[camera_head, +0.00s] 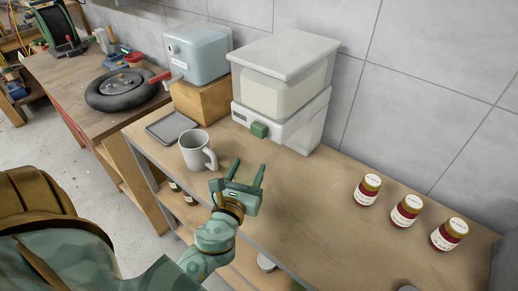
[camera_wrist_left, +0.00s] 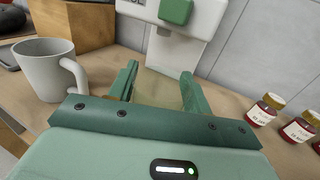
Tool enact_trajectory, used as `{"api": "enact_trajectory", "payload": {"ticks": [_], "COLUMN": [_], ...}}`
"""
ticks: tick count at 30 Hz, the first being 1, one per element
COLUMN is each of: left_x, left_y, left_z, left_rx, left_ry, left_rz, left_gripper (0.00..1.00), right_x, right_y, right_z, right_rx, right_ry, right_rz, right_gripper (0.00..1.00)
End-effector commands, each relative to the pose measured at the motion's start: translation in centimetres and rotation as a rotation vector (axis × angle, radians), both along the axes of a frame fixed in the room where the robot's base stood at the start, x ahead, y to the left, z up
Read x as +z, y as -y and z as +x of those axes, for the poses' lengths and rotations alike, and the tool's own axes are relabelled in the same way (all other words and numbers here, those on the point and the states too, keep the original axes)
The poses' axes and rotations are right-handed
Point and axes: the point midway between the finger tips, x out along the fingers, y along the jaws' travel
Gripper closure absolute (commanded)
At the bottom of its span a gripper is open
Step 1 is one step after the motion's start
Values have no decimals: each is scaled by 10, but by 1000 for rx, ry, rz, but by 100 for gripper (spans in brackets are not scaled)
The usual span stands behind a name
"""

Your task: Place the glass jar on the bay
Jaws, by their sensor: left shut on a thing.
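My left gripper (camera_head: 249,170) is over the wooden counter, in front of the white machine. Its fingers stand apart in the left wrist view (camera_wrist_left: 158,82), shut on a barely visible, see-through thing, which I take for the glass jar (camera_wrist_left: 155,90). Its outline is hard to make out in both views. I cannot tell for sure which place is the bay. The white machine (camera_head: 308,122) has a green button and a pale bin on top. A dark flat tray (camera_head: 171,127) lies at the counter's left end. My right gripper is not in view.
A grey mug (camera_head: 196,150) stands left of my gripper. A wooden block (camera_head: 203,101) carries a pale blue appliance (camera_head: 198,50). Three red jars with labels (camera_head: 367,189) stand at the right. The counter between gripper and jars is clear (camera_head: 310,205).

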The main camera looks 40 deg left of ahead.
Motion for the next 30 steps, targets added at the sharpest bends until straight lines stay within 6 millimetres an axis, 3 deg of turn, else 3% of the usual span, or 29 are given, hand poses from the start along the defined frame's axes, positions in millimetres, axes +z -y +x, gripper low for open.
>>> {"api": "enact_trajectory", "payload": {"ticks": [1, 9, 15, 22, 27, 30], "left_x": [7, 5, 3, -1, -30, -37], "left_y": [-4, -31, -43, -48, -47, -47], "left_z": [15, 96, 135, 148, 148, 148], "left_rx": [-1, 0, -1, -1, -1, -2], "left_ry": [9, 6, 4, 2, 0, 2], "left_rz": [3, 4, 3, 1, 0, 2], "left_gripper": [93, 93, 93, 93, 93, 93], "right_x": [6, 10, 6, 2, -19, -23], "right_y": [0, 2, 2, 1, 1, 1], "right_z": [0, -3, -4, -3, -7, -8], "right_rx": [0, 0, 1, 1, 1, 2], "right_ry": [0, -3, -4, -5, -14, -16], "right_rz": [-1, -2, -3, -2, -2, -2], "right_gripper": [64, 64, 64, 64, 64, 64]}}
